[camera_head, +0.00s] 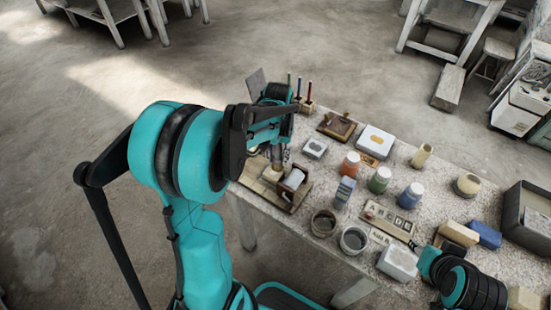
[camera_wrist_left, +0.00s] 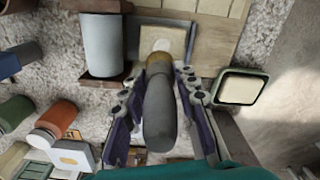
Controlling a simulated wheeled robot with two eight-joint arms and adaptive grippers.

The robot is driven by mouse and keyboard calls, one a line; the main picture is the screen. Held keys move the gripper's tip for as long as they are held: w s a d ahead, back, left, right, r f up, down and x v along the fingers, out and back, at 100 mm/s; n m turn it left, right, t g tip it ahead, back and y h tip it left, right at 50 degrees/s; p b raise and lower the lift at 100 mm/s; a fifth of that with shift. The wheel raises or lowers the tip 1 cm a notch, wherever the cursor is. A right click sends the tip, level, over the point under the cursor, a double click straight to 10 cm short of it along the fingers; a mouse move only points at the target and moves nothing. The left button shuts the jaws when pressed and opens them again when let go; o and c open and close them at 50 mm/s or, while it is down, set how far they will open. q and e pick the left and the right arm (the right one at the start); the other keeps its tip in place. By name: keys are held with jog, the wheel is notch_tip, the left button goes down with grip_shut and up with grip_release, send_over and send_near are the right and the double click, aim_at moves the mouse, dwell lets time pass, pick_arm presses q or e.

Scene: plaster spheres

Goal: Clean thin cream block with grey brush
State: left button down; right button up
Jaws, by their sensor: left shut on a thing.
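My left gripper (camera_wrist_left: 162,92) is shut on the grey brush (camera_wrist_left: 159,115), its fingers on both sides of the thick grey handle. The brush's brass-coloured collar and pale tip point away from the wrist. A thin cream block (camera_wrist_left: 176,36) lies on a wooden board just beyond the tip; I cannot tell whether they touch. In the head view, the left gripper (camera_head: 277,160) points down over the board at the table's left end, and the arm hides much of the brush and block. My right arm is at the lower right; whether its gripper is open cannot be told.
A grey-white cylinder in a wooden holder (camera_head: 291,181) stands beside the brush. Several jars, including an orange-brown one (camera_head: 350,164) and a green one (camera_head: 380,180), stand to the right. Two round pots (camera_head: 354,240) stand near the front edge. A green-rimmed square dish (camera_wrist_left: 240,88) is close to the gripper.

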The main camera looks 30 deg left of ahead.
pick_arm(q)
jog(key=shift+s+a, duration=0.2)
jog(key=shift+s, duration=2.25)
jog(key=shift+w, duration=0.15)
jog(key=shift+w+d, duration=0.2)
jog(key=shift+w, duration=2.15)
jog(key=shift+s+r, duration=0.1)
jog(key=shift+s+a+r+p, duration=0.1)
jog(key=shift+s+r+p, duration=0.25)
jog(key=shift+s, duration=0.25)
jog(key=shift+s+r+p, duration=0.3)
jog(key=shift+s+r, duration=0.05)
jog(key=shift+s, duration=0.25)
jog(key=shift+f, duration=0.1)
